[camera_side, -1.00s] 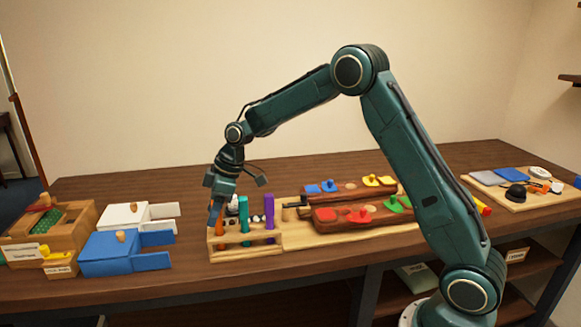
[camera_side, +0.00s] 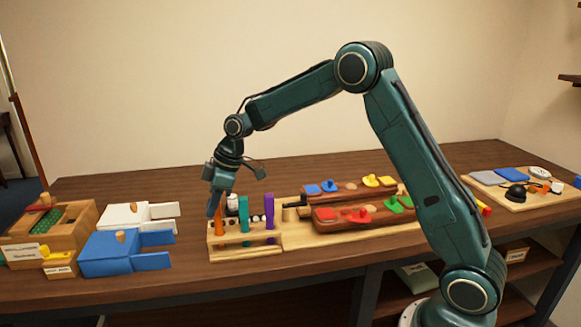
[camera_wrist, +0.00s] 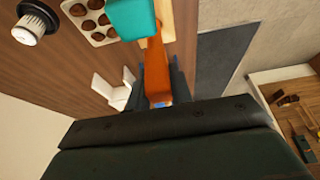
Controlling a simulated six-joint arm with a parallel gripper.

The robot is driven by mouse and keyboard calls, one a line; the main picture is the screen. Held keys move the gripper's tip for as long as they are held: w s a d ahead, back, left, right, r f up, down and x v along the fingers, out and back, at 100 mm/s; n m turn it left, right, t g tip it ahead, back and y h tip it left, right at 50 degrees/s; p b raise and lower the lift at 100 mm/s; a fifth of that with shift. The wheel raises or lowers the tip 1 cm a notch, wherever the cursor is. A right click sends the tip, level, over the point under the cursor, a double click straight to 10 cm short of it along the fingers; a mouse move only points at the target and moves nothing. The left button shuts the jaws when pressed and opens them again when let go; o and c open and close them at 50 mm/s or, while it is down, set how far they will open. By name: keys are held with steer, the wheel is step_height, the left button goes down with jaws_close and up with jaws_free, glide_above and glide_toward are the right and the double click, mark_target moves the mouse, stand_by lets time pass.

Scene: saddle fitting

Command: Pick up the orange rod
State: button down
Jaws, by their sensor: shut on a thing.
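The orange rod (camera_side: 219,232) stands upright at the left end of the wooden rack (camera_side: 245,254). My gripper (camera_side: 215,211) is over it from above, shut on its upper part. In the wrist view the orange rod (camera_wrist: 157,73) runs between the dark fingers of my gripper (camera_wrist: 160,88). The rod's lower end is hidden behind the rack's front in the side view, so I cannot tell whether it touches the rack's base.
A teal rod (camera_side: 244,212) stands close to the right of the orange one, with a purple rod (camera_side: 269,210) beyond it. A blue box (camera_side: 110,260) is to the left. Red and wooden boards with coloured pieces (camera_side: 345,218) lie to the right.

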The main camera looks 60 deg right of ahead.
step_height(320, 180, up, 18)
steer(key=shift+r, duration=0.15)
stand_by(0.4)
stand_by(0.5)
